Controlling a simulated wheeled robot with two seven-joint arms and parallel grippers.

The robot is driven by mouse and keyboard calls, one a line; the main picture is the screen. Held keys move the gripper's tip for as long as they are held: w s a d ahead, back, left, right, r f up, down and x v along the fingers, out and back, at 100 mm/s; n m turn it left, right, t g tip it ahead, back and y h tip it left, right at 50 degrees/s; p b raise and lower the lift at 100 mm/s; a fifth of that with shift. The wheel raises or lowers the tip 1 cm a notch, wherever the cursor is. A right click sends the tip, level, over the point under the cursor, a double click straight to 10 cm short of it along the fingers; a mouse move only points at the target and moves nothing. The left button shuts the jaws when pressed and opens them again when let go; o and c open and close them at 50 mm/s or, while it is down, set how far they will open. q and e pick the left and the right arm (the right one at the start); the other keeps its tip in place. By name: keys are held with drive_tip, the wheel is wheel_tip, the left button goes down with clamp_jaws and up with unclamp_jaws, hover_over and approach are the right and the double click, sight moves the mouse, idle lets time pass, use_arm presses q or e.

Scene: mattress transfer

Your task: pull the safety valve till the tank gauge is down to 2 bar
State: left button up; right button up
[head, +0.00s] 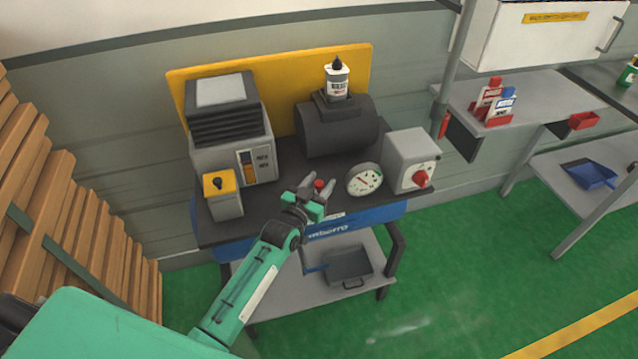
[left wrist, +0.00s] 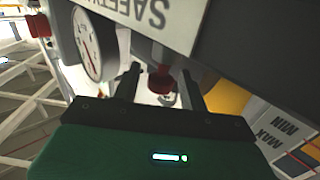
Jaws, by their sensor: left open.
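The dark tank (head: 335,130) lies on the black bench top. The round white gauge (head: 364,180) with a red needle stands in front of it; it also shows in the left wrist view (left wrist: 90,42), where I cannot read its value. The red knob of the safety valve (head: 319,184) is left of the gauge. In the left wrist view the knob (left wrist: 160,82) sits between the two fingers, with gaps at the sides. My left gripper (head: 317,188) is open around it. A sign with "SAFETY" (left wrist: 155,14) shows upside down. My right gripper is not in view.
A grey box with a red rotary knob (head: 410,160) stands right of the gauge. A grey compressor unit (head: 228,135) and a small yellow-topped box (head: 222,196) stand left. A white bottle (head: 338,80) is above the tank. Wooden slats (head: 75,200) stand at far left.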

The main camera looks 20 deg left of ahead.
use_arm(q)
clamp_jaws()
drive_tip(key=shift+r+p, duration=0.8)
drive_tip(key=shift+r, duration=0.1)
unclamp_jaws()
drive_tip(key=shift+f, duration=0.1)
drive_tip(key=shift+s, duration=0.1)
drive_tip(key=s+a+b, duration=0.2)
drive_tip(key=s+b, duration=0.1)
drive_tip(key=s, duration=1)
drive_tip(key=shift+s+a, duration=0.2)
drive_tip(key=shift+a, duration=0.15)
